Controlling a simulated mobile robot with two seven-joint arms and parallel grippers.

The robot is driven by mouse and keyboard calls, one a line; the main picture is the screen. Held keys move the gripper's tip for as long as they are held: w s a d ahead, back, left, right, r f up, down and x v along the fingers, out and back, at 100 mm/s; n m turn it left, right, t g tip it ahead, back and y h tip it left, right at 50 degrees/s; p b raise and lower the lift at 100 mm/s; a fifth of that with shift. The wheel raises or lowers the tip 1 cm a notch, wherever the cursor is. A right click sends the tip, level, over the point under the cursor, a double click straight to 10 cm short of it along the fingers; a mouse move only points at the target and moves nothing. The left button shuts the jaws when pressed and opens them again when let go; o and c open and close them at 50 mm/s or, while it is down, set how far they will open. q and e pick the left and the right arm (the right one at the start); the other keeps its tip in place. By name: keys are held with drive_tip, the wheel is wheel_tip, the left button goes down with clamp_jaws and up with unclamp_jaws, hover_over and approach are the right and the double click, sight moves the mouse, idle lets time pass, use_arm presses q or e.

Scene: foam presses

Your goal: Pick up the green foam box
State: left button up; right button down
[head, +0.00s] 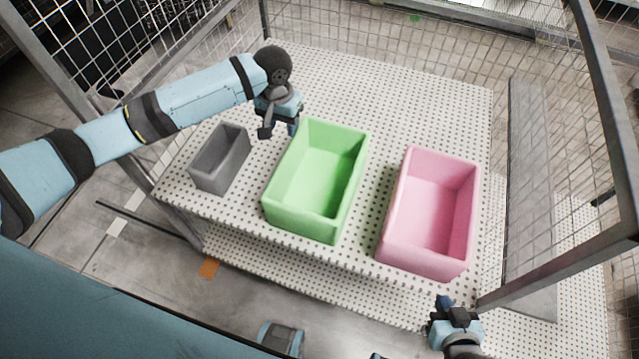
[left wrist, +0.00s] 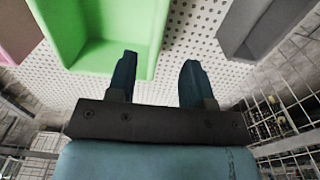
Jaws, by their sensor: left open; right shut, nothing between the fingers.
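The green foam box (head: 300,218) is an open-topped box in the middle of the perforated table in the head view. In the left wrist view the green box (left wrist: 82,58) fills the upper left. My left gripper (head: 279,130) is open and empty near the box's far left corner. In the left wrist view its two fingers (left wrist: 158,75) are spread, with the left finger close to or overlapping the box's edge; I cannot tell whether it touches. My right gripper (head: 445,305) is shut and empty, below the front edge of the pink box in the head view.
A grey box (head: 206,178) stands left of the green box. A pink box (head: 404,250) stands to its right, with a narrow gap. The perforated table (head: 420,95) is clear behind the boxes. Wire mesh (head: 350,40) and metal posts (head: 610,120) enclose it.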

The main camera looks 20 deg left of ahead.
sight(286, 154)
use_arm(q)
drive_tip(key=f, duration=0.7)
drive_tip(key=shift+w+a+f, duration=0.1)
drive_tip(key=shift+a+f, duration=0.1)
drive_tip(key=shift+f, duration=0.1)
drive_tip(key=shift+d+f, duration=0.2)
drive_tip(key=shift+f, duration=2.75)
clamp_jaws()
